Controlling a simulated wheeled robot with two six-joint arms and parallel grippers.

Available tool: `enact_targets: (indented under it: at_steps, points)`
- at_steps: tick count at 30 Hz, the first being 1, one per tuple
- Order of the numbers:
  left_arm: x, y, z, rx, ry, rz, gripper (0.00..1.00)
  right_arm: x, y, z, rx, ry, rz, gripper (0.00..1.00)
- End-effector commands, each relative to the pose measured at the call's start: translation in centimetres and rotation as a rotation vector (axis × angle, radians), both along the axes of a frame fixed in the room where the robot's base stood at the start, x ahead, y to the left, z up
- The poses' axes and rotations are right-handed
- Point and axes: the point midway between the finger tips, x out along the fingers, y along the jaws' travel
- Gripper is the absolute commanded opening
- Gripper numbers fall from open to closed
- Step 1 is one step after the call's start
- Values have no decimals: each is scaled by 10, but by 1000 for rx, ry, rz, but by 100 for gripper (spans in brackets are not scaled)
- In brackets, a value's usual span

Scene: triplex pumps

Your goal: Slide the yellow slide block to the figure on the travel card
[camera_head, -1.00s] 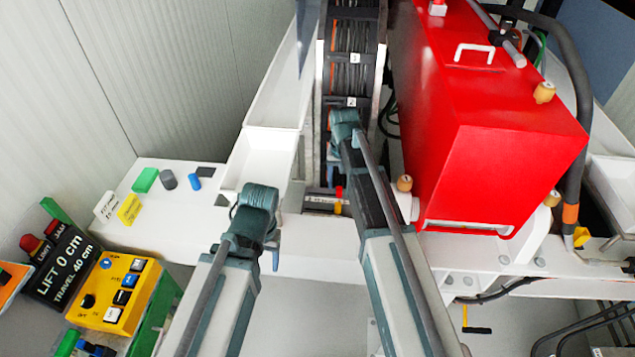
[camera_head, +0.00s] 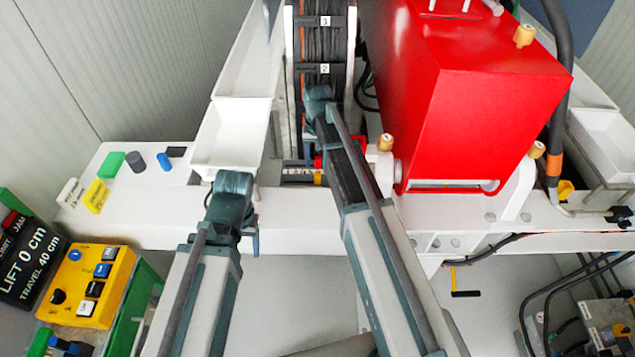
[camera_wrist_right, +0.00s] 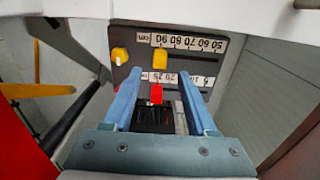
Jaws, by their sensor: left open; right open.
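The yellow slide block (camera_wrist_right: 160,56) sits on a dark panel between two white number scales in the right wrist view. A red block (camera_wrist_right: 156,92) sits nearer, on the lower scale. My right gripper (camera_wrist_right: 161,74) is open and empty, its blue fingers either side of the line to these blocks; I see no contact. In the head view the right gripper's jaws are hidden by its wrist, and the panel (camera_head: 300,173) shows only partly. My left gripper (camera_head: 235,200) is open over the white ledge.
A sign (camera_head: 30,262) reads LIFT 0 cm, TRAVEL 40 cm. A yellow button box (camera_head: 88,285) stands beside it. A large red housing (camera_head: 470,100) rises close to the right of my right arm. A yellow knob (camera_wrist_right: 119,56) is on the panel's left.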

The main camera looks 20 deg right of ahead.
Motion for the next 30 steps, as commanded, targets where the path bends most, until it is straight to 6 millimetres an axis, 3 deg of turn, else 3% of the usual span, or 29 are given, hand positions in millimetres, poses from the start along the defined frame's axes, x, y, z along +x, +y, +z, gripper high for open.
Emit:
enact_targets:
  at_steps: [1, 12, 25, 26, 30]
  points:
    - [0, 0, -15, 1, 0, -2, 65, 0, 0, -15, 0, 0, 0, 57]
    - [0, 0, -64, 1, 0, -6, 65, 0, 0, -64, 0, 0, 0, 57]
    - [0, 0, -71, 1, 0, -5, 65, 0, 0, -71, 0, 0, 0, 57]
    - [0, 0, -71, 1, 0, -5, 65, 0, 0, -71, 0, 0, 0, 56]
    - [0, 0, -71, 1, 0, -5, 65, 0, 0, -71, 0, 0, 0, 30]
